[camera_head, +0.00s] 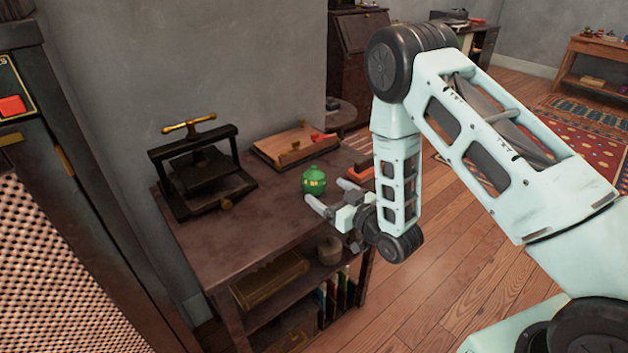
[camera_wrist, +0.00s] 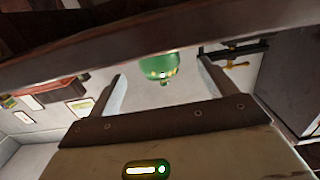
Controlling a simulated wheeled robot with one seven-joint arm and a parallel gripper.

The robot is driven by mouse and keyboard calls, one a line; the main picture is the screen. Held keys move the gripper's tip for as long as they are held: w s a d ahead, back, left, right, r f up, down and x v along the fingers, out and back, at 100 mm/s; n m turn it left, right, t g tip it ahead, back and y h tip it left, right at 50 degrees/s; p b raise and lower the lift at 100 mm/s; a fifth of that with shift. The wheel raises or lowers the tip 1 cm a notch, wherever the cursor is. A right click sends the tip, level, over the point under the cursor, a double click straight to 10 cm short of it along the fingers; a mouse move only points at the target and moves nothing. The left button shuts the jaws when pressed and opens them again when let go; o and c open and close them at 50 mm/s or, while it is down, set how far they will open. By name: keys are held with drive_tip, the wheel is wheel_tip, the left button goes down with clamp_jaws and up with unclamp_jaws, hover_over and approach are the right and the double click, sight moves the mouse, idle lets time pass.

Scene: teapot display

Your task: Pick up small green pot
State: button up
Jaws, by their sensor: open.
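The small green pot (camera_head: 314,181) stands upright on the wooden table top (camera_head: 240,242), near its right part. It is green with a yellowish band and a knob on top. My gripper (camera_head: 326,195) is at the table's right edge, just in front of the pot, with its fingers pointing toward it. In the wrist view the pot (camera_wrist: 160,66) shows ahead of and between the two spread fingers (camera_wrist: 162,92). The fingers are apart and hold nothing.
A dark iron press (camera_head: 197,170) with a brass handle stands at the table's back left. A wooden box or tray (camera_head: 290,146) with a red item lies behind the pot. Shelves below hold a brown box (camera_head: 270,281) and a round container (camera_head: 329,250). The table's front middle is clear.

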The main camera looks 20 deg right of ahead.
sight(314, 182)
drive_tip(key=shift+p+x, duration=0.4)
drive_tip(key=shift+x, duration=3.05)
drive_tip(key=shift+d, duration=0.15)
drive_tip(key=c, duration=1.2)
